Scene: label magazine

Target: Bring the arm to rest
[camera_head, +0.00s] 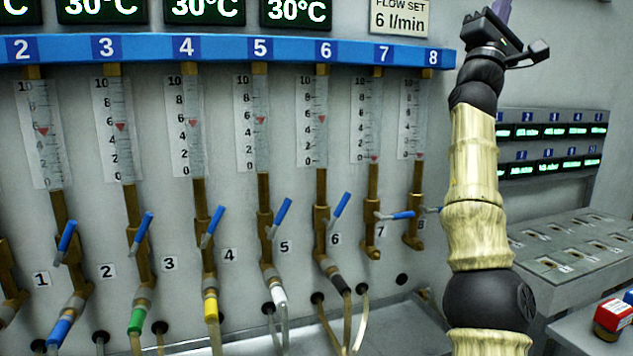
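My arm rises along the right side of the head view, with pale ribbed links and black joints, bent slightly at the top. My gripper (507,35) is at its upper end, in front of the wall and above the right end of the blue rail. It is small and seen at an angle, so I cannot tell whether its fingers are open or shut. A purple piece (502,9) shows at the top edge beside the gripper, cut off by the frame. I cannot tell whether it is held.
A blue numbered rail (225,49) carries several flow tubes with blue-handled valves (281,213). Hoses run below. Digital displays (552,130) and a sloped grey panel (575,247) stand behind my arm at right. A red stamp-like object (612,316) sits lower right.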

